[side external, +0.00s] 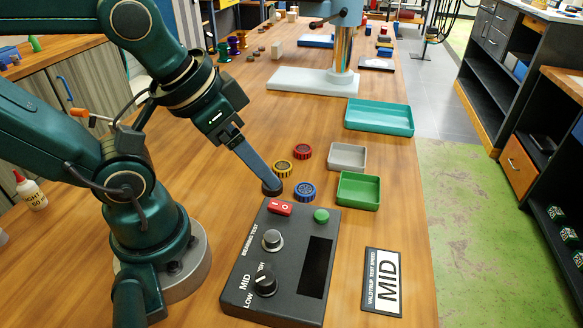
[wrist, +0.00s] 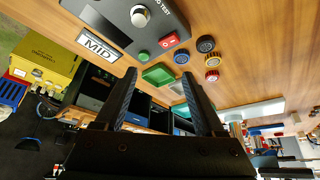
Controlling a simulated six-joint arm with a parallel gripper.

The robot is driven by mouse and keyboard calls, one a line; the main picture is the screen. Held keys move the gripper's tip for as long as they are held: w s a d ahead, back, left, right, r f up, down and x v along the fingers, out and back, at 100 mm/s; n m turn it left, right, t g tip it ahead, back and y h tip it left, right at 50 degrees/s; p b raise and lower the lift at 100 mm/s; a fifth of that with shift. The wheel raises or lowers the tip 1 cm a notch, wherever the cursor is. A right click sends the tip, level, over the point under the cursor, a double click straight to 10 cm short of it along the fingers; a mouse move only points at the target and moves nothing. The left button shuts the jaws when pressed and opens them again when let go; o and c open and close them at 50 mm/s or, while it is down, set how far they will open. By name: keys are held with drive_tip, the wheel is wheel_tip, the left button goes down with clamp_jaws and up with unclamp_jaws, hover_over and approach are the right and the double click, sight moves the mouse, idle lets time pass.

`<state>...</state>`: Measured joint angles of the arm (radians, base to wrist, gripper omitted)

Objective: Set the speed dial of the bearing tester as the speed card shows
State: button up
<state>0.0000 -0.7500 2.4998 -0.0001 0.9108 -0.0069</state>
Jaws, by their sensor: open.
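The bearing tester (side external: 313,230) is a dark grey box on the bench, also partly seen at the top of the wrist view (wrist: 165,20). Its black speed dial (side external: 265,282) sits near the front among the labels LOW, MID and HIGH; I cannot tell surely where it points. A silver knob (side external: 272,241), a red switch (side external: 280,207) and a green button (side external: 321,215) are on the same face. The speed card (side external: 384,283) reads MID and lies flat to the right; it also shows in the wrist view (wrist: 97,46). My gripper (wrist: 159,75) is open and empty, beyond the tester's far edge, away from the dial.
Yellow (side external: 283,168), red (side external: 303,151) and blue (side external: 304,191) ring-shaped parts and a dark one (wrist: 205,44) are near my gripper. Green (side external: 358,190), grey (side external: 348,156) and teal (side external: 380,117) trays stand right of them. A press base (side external: 312,82) stands behind.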

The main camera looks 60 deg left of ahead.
drive_tip(key=m+g+y, duration=0.1)
drive_tip(key=m+g, duration=0.3)
drive_tip(key=g, duration=0.6)
hover_over(267, 277)
drive_tip(key=w, duration=0.3)
drive_tip(key=f, duration=0.5)
drive_tip(key=shift+s+d+f, duration=0.15)
drive_tip(key=shift+d, duration=0.15)
drive_tip(key=shift+s+d+f+m+y, duration=0.1)
drive_tip(key=shift+s+f+m+y, duration=0.25)
drive_tip(key=shift+f+y, duration=0.1)
drive_tip(key=shift+x, duration=2.4)
drive_tip(key=shift+w, duration=0.1)
clamp_jaws()
